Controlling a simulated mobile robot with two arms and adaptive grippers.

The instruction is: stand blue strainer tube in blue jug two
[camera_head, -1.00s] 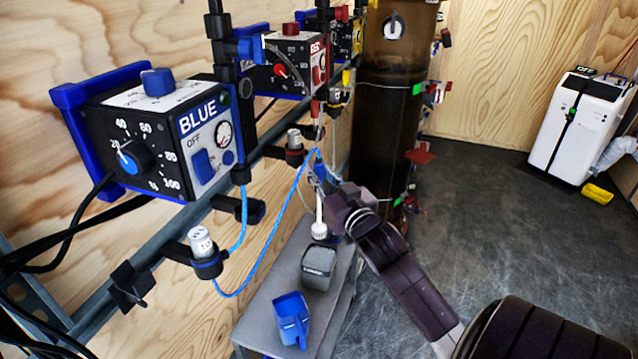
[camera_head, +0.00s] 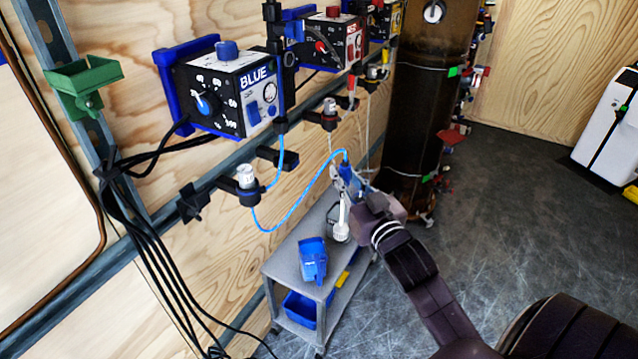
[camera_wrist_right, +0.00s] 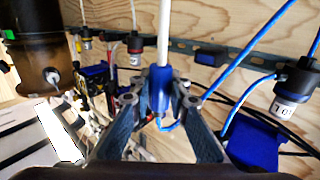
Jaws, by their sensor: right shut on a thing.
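My right gripper (camera_head: 352,187) is shut on the blue grip of the blue strainer tube, a white tube (camera_head: 342,215) with a wide white strainer at its lower end. The tube hangs nearly upright, and a blue hose runs from its top. In the right wrist view the blue grip (camera_wrist_right: 161,90) sits between the fingers (camera_wrist_right: 161,108). A blue jug (camera_head: 312,258) stands on the grey cart, left of and nearer than the strainer; I cannot read a number on it. The strainer overlaps a dark grey jug (camera_head: 333,232) in the picture. My left gripper is out of view.
The cart's top (camera_head: 285,262) is bare left of the blue jug. A blue bin (camera_head: 300,308) and a yellow thing are on its lower shelf. The blue hose (camera_head: 305,212) loops to a wall-rail holder below the BLUE control box (camera_head: 232,90). A dark column (camera_head: 425,110) stands behind.

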